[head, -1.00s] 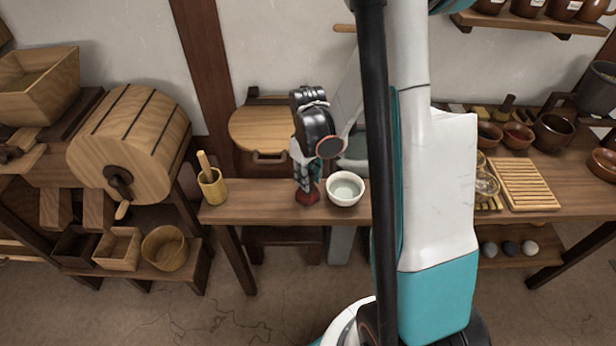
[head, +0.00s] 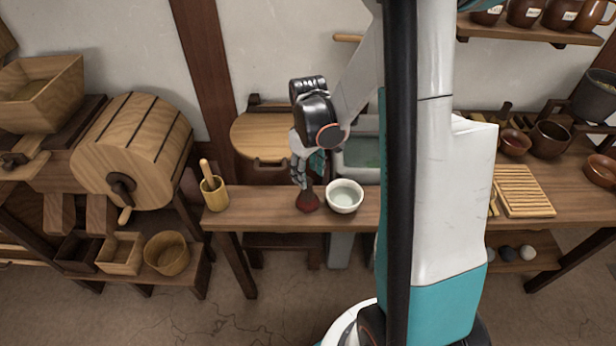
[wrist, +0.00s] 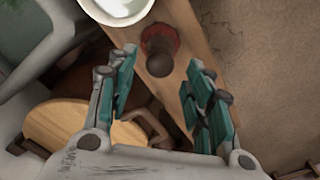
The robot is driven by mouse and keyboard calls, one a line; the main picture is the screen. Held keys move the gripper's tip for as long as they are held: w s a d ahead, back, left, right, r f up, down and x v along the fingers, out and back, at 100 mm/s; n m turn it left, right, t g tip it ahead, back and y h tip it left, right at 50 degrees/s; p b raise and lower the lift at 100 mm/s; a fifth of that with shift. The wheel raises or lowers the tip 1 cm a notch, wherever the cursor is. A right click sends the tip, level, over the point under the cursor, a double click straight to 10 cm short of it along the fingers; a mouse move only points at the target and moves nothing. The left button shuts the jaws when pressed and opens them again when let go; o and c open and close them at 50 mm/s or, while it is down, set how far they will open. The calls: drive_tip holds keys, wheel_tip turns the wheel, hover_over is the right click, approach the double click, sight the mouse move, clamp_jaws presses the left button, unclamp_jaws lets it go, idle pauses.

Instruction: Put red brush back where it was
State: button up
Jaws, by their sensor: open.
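The red brush (head: 307,202) stands upright on the narrow wooden bench (head: 260,208), its dark handle up and its flared red end down. My gripper (head: 308,172) is open just above it, with fingers pointing down. In the wrist view, the brush handle (wrist: 160,58) shows in the gap between the spread fingertips (wrist: 163,68), with the red base beyond. I see no finger closed on it. A white bowl (head: 345,195) of pale liquid stands close to the brush's right.
A bamboo cup (head: 215,193) with a wooden tool stands left on the bench. A ribbed wooden board (head: 522,190) and dark bowls (head: 552,137) are at right. A round wooden lid (head: 260,135) is behind. Bare bench lies between cup and brush.

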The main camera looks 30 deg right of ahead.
wheel_tip(320, 180, up, 6)
drive_tip(key=p, duration=0.2)
drive_tip(key=shift+r, duration=0.25)
drive_tip(key=s+a+r+t+p, duration=0.1)
drive_tip(key=s+a+r, duration=0.1)
drive_tip(key=a+r, duration=0.3)
drive_tip(key=s+a+r+t+p, duration=0.1)
drive_tip(key=s+a+r+t, duration=0.15)
drive_tip(key=r, duration=0.55)
drive_tip(key=s+a+r+m+t+b, duration=0.2)
drive_tip(key=s+a+t, duration=0.1)
drive_tip(key=s+a, duration=0.3)
drive_tip(key=shift+s+a+r, duration=0.35)
drive_tip(key=shift+s+r, duration=0.05)
drive_tip(key=shift+s, duration=0.65)
drive_tip(key=shift+t, duration=0.25)
